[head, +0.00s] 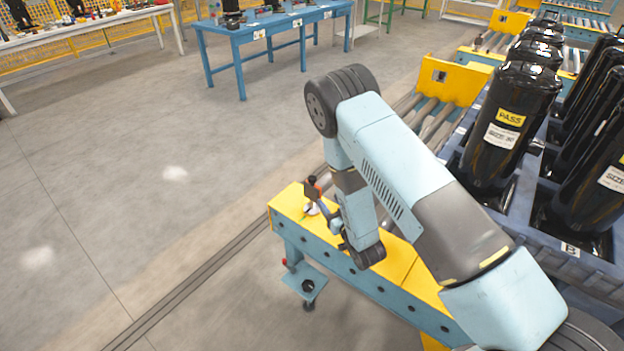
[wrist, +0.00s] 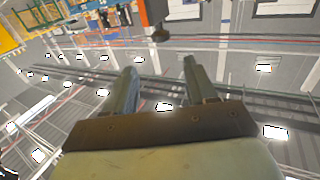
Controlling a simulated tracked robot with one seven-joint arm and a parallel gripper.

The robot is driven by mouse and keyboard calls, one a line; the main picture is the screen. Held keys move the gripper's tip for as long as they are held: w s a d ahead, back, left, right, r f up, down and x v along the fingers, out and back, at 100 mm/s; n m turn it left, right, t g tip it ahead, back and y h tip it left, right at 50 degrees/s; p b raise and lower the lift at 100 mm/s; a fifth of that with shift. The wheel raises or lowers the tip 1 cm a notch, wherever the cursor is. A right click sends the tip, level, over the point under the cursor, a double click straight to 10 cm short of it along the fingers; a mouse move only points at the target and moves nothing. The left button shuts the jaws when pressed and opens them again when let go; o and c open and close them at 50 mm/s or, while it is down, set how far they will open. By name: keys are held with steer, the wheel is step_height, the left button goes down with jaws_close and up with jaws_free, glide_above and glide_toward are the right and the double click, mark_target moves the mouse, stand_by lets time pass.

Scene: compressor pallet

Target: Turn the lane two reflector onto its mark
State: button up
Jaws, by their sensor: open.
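A small reflector (head: 312,190) stands on the near end of the yellow bench top; I take it for the lane two one. It has a dark plate, an orange part and a white round base, with small green and red marks beside the base. My gripper (head: 327,212) is just right of it, low over the bench, pointing toward it. In the wrist view my gripper (wrist: 159,66) has its fingers apart with nothing between them. An orange and dark part of the reflector (wrist: 152,18) shows beyond the fingertips. The reflector's exact heading is too small to tell.
The yellow bench (head: 400,268) runs beneath my arm beside the roller conveyor (head: 428,115). Black compressors (head: 508,125) stand in a blue pallet (head: 585,268) at right. A blue table (head: 275,25) stands behind. The floor at left is clear.

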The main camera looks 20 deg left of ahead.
mark_target(315, 181)
steer(key=x, duration=1.3)
steer(key=shift+w+a, duration=0.2)
steer(key=shift+a, duration=0.05)
steer(key=c, duration=0.9)
steer(key=shift+d, duration=0.1)
steer(key=shift+c, duration=0.2)
steer(key=shift+w+n+g+y, duration=0.1)
steer(key=shift+n+g+y, duration=0.2)
steer(key=shift+y, duration=0.1)
steer(key=o, duration=0.9)
steer(key=shift+o, duration=0.2)
